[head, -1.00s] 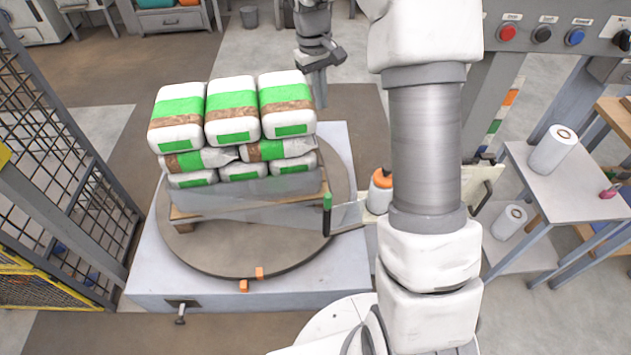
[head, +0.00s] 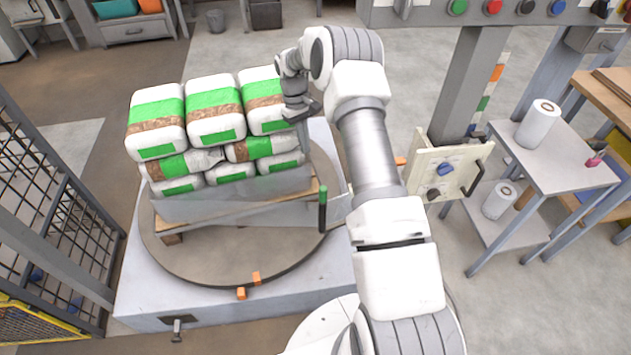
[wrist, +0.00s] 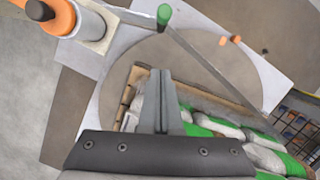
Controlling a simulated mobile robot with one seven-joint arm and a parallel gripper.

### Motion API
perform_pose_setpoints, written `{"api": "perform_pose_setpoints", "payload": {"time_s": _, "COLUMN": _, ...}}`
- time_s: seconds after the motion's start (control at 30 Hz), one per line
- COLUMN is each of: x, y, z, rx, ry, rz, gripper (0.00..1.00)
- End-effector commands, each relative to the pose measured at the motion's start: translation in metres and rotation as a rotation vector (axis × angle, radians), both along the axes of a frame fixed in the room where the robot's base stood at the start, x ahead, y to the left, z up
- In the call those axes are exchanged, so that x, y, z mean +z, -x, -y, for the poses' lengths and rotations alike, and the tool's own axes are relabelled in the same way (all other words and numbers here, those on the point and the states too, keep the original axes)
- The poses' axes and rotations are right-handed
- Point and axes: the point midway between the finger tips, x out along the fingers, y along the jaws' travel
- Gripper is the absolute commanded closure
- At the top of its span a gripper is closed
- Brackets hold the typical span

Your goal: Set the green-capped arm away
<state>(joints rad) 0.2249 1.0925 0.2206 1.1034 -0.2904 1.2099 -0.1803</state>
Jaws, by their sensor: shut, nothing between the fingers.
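The green-capped arm (head: 323,208) has an upright handle with a green top at the turntable's right front. A flat, pale bar runs from it along the front of the bag stack. In the wrist view the green cap (wrist: 164,14) is near the top, with the bar slanting to the lower right. My gripper (head: 303,138) is shut and empty, beside the right side of the stack and farther back than the handle. In the wrist view my shut fingers (wrist: 160,78) point toward the cap, with a gap between them. The bar's far end is unclear in the head view.
White and green bags (head: 215,110) are stacked on a wooden pallet on the round turntable (head: 200,260). A mesh fence (head: 50,190) borders the left.

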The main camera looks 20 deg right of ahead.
Motion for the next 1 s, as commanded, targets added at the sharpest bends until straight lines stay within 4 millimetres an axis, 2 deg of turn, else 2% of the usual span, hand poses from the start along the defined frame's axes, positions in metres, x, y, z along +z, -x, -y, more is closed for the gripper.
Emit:
{"api": "perform_pose_setpoints", "payload": {"time_s": 0.23, "x": 0.000, "y": 0.000, "z": 0.000, "rx": 0.000, "ry": 0.000, "rz": 0.000, "gripper": 1.00}}
{"api": "perform_pose_setpoints", "payload": {"time_s": 0.37, "x": -0.009, "y": 0.003, "z": 0.000, "rx": 0.000, "ry": -0.001, "rz": -0.002, "gripper": 1.00}}
{"api": "perform_pose_setpoints", "payload": {"time_s": 0.47, "x": -0.024, "y": 0.006, "z": 0.001, "rx": 0.001, "ry": -0.001, "rz": -0.003, "gripper": 1.00}}
{"api": "perform_pose_setpoints", "payload": {"time_s": 0.83, "x": -0.102, "y": 0.025, "z": 0.005, "rx": 0.000, "ry": -0.002, "rz": -0.002, "gripper": 1.00}}
{"api": "perform_pose_setpoints", "payload": {"time_s": 1.0, "x": -0.097, "y": 0.043, "z": 0.010, "rx": 0.000, "ry": 0.000, "rz": 0.000, "gripper": 1.00}}
